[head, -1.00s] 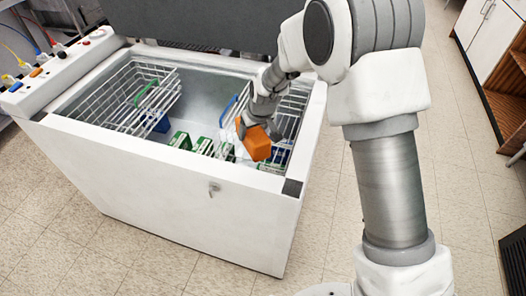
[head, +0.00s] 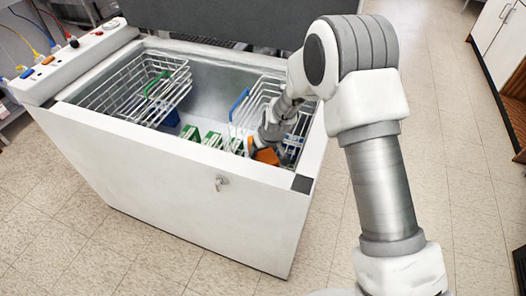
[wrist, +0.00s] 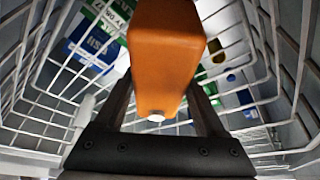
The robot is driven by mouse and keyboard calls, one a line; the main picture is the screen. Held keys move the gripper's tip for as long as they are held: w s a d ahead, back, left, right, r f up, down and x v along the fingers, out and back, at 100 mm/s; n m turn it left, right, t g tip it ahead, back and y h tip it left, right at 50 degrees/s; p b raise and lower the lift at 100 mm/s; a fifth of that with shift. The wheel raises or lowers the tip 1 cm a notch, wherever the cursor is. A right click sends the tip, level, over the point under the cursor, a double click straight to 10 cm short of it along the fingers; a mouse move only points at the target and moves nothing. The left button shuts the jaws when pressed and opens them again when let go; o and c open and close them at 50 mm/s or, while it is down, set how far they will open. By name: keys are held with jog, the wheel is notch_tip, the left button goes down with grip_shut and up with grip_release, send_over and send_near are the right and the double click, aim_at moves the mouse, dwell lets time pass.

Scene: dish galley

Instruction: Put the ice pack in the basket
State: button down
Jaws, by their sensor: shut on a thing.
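The ice pack is an orange block (head: 267,156), and it also shows large in the wrist view (wrist: 168,50). My gripper (head: 264,149) is shut on it, one finger on each side. The block hangs within the right wire basket (head: 258,95), the one with a blue handle. In the wrist view, basket wires (wrist: 262,60) surround the block on several sides. I cannot tell whether the block touches the basket floor. My gripper and the basket's front wires partly hide it in the head view.
The baskets hang in an open white chest freezer (head: 160,165). A left wire basket (head: 110,95) has a green handle. Green and white boxes (head: 212,139) stand on the freezer floor between them. Boxes show through the wires in the wrist view (wrist: 95,40).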

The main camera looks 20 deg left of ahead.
jog(key=shift+f, duration=0.1)
grip_release()
jog(key=shift+r, duration=0.3)
jog(key=p+v, duration=0.2)
jog(key=v, duration=0.9)
jog(key=shift+s+d+r+p, duration=0.1)
jog(key=shift+s+r+p, duration=0.1)
jog(key=shift+r+p, duration=0.15)
